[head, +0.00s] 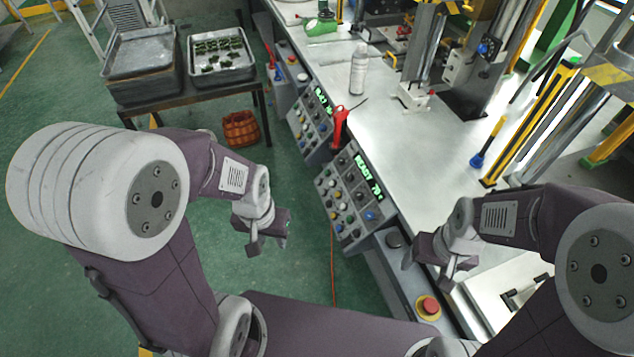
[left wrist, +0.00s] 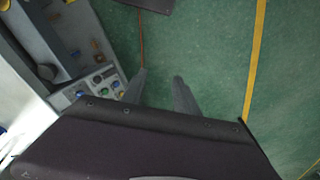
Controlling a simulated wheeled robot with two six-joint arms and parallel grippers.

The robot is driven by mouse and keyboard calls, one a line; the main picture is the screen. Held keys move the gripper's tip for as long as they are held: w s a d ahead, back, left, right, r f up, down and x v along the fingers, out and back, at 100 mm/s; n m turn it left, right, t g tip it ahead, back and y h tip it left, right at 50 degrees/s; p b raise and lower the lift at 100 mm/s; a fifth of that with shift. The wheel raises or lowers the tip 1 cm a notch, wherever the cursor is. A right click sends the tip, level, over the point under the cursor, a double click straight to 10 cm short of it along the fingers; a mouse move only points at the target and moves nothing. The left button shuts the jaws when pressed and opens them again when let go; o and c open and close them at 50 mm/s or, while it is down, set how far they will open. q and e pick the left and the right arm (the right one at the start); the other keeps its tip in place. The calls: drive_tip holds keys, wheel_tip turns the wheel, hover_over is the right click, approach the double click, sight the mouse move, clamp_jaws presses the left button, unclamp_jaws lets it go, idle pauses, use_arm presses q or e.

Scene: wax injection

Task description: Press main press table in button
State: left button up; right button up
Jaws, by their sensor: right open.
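A second, similar panel (head: 297,122) stands further back. I cannot tell which button is the press table one. My left gripper (head: 268,245) is open and empty over the floor, left of the near panel and apart from it. In the left wrist view its two fingers (left wrist: 160,88) are apart, with the panel's buttons (left wrist: 103,83) just left of them. My right gripper (head: 427,272) is open and empty, over the bench edge right of the panel.
A red stop button (head: 428,306) and a dark round button (head: 394,240) sit on the bench front. A red-handled tool (head: 339,125) stands between the panels. A bottle (head: 359,68) stands on the metal bench (head: 400,140).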

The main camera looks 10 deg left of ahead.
use_arm(q)
clamp_jaws()
idle(1.5)
